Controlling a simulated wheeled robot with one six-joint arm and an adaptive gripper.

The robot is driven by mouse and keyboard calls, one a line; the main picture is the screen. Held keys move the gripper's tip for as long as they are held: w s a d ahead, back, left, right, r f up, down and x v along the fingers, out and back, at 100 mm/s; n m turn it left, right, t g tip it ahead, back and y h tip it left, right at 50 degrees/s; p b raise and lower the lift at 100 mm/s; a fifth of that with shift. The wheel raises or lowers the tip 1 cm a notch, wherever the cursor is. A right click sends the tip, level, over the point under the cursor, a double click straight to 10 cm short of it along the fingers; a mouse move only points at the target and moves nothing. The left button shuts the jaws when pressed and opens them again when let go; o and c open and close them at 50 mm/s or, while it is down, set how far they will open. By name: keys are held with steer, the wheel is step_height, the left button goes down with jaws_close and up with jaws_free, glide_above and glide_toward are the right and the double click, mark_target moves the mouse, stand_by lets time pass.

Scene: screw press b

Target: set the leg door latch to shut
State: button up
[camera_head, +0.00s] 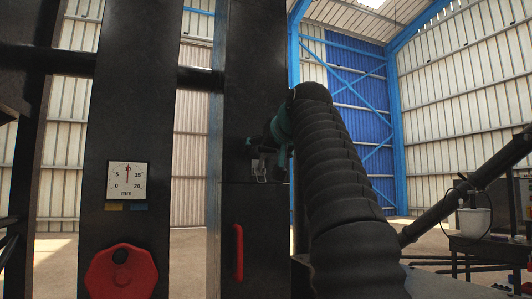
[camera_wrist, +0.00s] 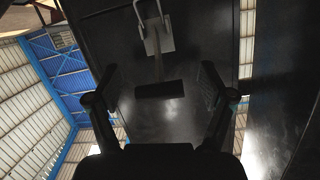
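The leg door latch (camera_head: 260,168) is a small metal plate with a wire loop on the dark leg, just above a horizontal seam. In the wrist view the latch (camera_wrist: 158,38) is at the top centre, beyond my fingertips, with its loop pointing to the top edge. A small dark block (camera_wrist: 159,90) shows between the fingers. My gripper (camera_wrist: 158,85) is open, with fingers spread left and right and nothing between them in contact. In the head view my gripper (camera_head: 262,146) is at the leg, just above the latch and partly covering that area. I cannot tell whether the latch is engaged.
A red upright handle (camera_head: 239,252) is on the leg below the seam. A red knob (camera_head: 121,272) and a dial gauge (camera_head: 128,181) are on the left column. A table with a white pot (camera_head: 473,222) stands at right.

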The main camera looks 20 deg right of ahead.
steer(key=v, duration=1.2)
